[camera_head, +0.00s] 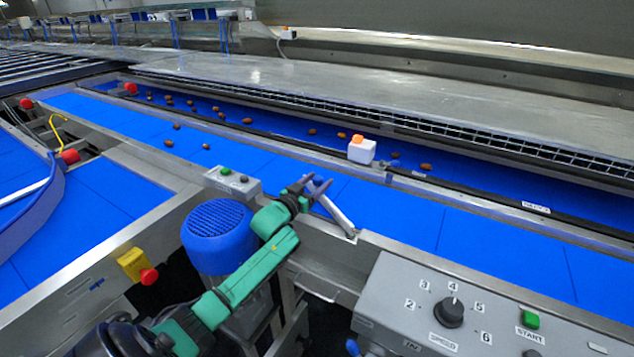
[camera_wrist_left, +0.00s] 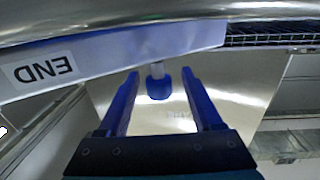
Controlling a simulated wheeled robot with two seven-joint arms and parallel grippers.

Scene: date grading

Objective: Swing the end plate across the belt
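The end plate (camera_wrist_left: 110,57) is a pale metal bar with an "END" label, upside down in the left wrist view. It shows in the head view as a short grey strip (camera_head: 339,216) slanting at the near edge of the belt (camera_head: 390,212). A blue knob (camera_wrist_left: 159,87) on a pale stem stands at the plate. My left gripper (camera_wrist_left: 160,90) is open, with the knob between its blue fingers and a gap on each side. In the head view the left gripper (camera_head: 316,186) is at the plate's upper end, and the knob cannot be made out. My right gripper is not in view.
A control panel (camera_head: 385,285) with a speed dial and green start button is at front right. A small button box (camera_head: 232,181) and blue motor (camera_head: 218,236) are by my left arm. Several brown dates (camera_head: 206,147) lie on the belts. A white sensor box (camera_head: 361,150) stands on the divider.

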